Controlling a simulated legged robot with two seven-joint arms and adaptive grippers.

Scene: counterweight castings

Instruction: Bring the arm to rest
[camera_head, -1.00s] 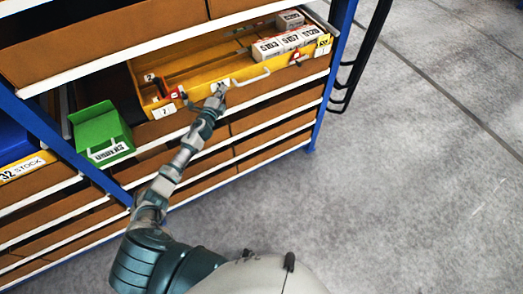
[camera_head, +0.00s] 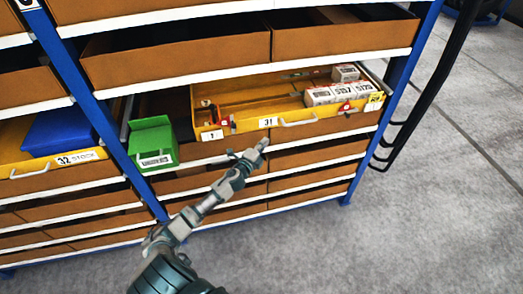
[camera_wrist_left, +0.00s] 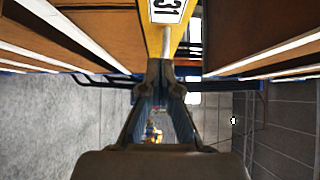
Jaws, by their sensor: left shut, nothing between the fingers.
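My left gripper (camera_head: 262,145) is shut and empty in the head view. It is just in front of and below the yellow drawer (camera_head: 228,131) labelled 31, close to the drawer's front, and I cannot tell if it touches. In the left wrist view the gripper's fingers (camera_wrist_left: 163,68) meet at the tips, just below the 31 label (camera_wrist_left: 167,8). My right gripper is not in view.
The pulled-out drawer holds white boxes (camera_head: 342,92) and small red items. A green bin (camera_head: 152,144) stands to its left, and a blue bin (camera_head: 62,130) sits farther left. Blue uprights (camera_head: 85,85) frame the shelves. The grey floor (camera_head: 420,230) at right is clear.

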